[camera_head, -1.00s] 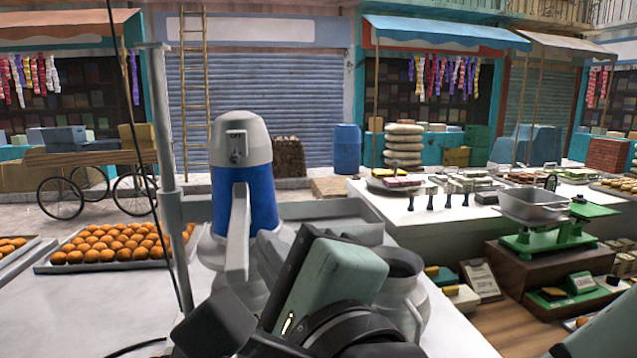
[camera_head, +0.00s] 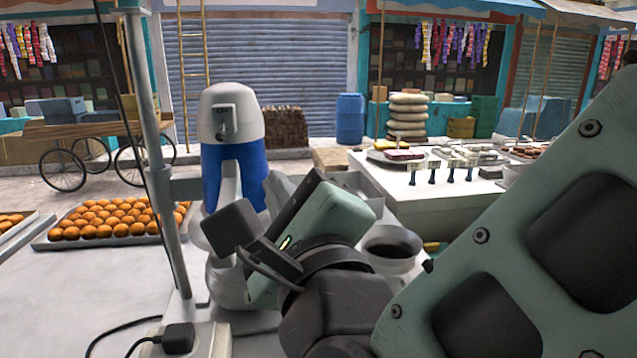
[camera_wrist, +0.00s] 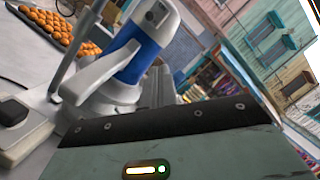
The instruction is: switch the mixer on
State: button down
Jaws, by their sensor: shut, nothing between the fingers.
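The mixer has a pale grey head (camera_head: 230,112) and a blue body (camera_head: 212,175), and stands upright left of centre in the head view. A small switch or knob (camera_head: 222,122) is on the front of its head; its setting is too small to read. In the wrist view the mixer's blue body (camera_wrist: 135,55) shows tilted at upper left, with the knob (camera_wrist: 154,16) near the top edge. My gripper (camera_wrist: 160,85) shows as narrow grey fingers close together, shut and empty, just right of the mixer and apart from the knob. In the head view my wrist largely hides it.
A metal pot (camera_head: 393,246) stands right of my wrist. A thin grey post (camera_head: 150,130) with a cable rises left of the mixer. A black plug (camera_head: 178,338) sits on a white box at the front. A tray of orange balls (camera_head: 110,222) lies to the left.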

aim_at(232, 133)
jog(key=shift+w+a+r+p, duration=0.55)
jog(key=shift+w+a+p, duration=0.05)
jog(key=shift+a+p, duration=0.3)
jog(key=shift+w+a+r+p, duration=0.5)
jog(key=shift+w+a+p, duration=0.05)
jog(key=shift+a+p, duration=0.3)
jog(key=shift+w+a+r+p, duration=0.6)
jog(key=shift+a+p, duration=0.2)
jog(key=shift+a, duration=0.1)
